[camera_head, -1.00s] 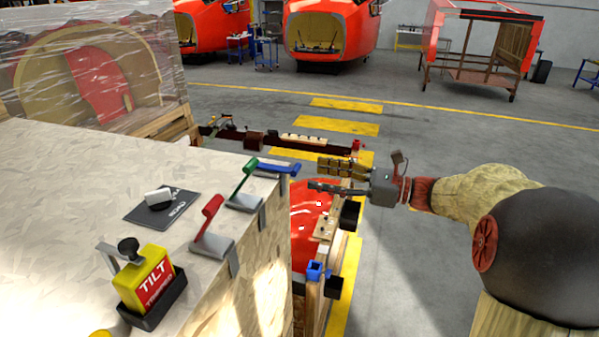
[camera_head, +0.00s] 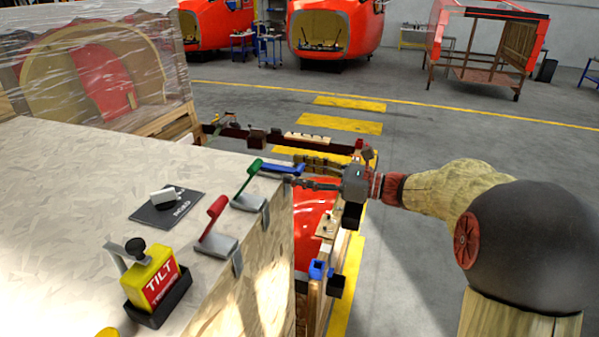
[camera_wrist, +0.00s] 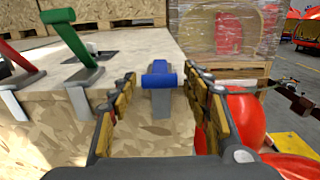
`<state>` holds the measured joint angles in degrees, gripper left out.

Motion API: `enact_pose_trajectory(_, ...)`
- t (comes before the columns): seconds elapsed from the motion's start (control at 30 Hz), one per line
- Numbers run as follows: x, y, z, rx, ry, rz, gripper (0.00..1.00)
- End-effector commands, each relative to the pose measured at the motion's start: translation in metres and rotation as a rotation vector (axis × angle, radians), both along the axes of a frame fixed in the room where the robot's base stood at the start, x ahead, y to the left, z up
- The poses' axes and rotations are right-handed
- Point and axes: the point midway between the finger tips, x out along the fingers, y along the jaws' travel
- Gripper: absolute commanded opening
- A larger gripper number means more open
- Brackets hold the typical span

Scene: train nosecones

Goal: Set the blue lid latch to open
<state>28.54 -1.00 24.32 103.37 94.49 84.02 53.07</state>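The blue lid latch (camera_head: 277,167) sits at the far right corner of the pale crate lid (camera_head: 90,185), its handle lying low, nearly flat, toward the edge. In the wrist view the blue latch (camera_wrist: 159,76) stands between my spread fingers, a little beyond them. My gripper (camera_head: 297,172) is open and empty, just right of the latch's end in the head view. Its fingers also show in the wrist view (camera_wrist: 160,95). I cannot tell whether a finger touches the latch. The green latch (camera_head: 247,180) and red latch (camera_head: 212,220) stand with handles raised and tilted.
A yellow TILT indicator (camera_head: 155,280) and a dark card (camera_head: 168,206) with a white object lie on the lid. A red nosecone (camera_head: 312,215) in a wooden frame is right of the crate. A plastic-wrapped crate (camera_head: 100,75) stands behind.

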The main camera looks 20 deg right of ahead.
Motion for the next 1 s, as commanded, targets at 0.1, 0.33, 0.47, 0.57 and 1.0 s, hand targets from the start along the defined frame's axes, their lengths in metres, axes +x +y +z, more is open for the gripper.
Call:
enact_pose_trajectory(0.1, -0.0001, -0.0001, 0.0000, 0.000, 0.000, 0.000, 0.40)
enact_pose_trajectory(0.33, -0.0001, -0.0002, 0.0000, 0.000, 0.000, 0.000, 0.27)
enact_pose_trajectory(0.47, 0.0000, -0.0002, 0.0000, 0.000, 0.000, 0.000, 0.20)
enact_pose_trajectory(0.57, 0.0000, -0.0002, 0.0000, 0.000, 0.000, 0.000, 0.14)
enact_pose_trajectory(1.0, -0.0001, 0.0002, 0.0009, -0.002, 0.002, 0.000, 0.00)
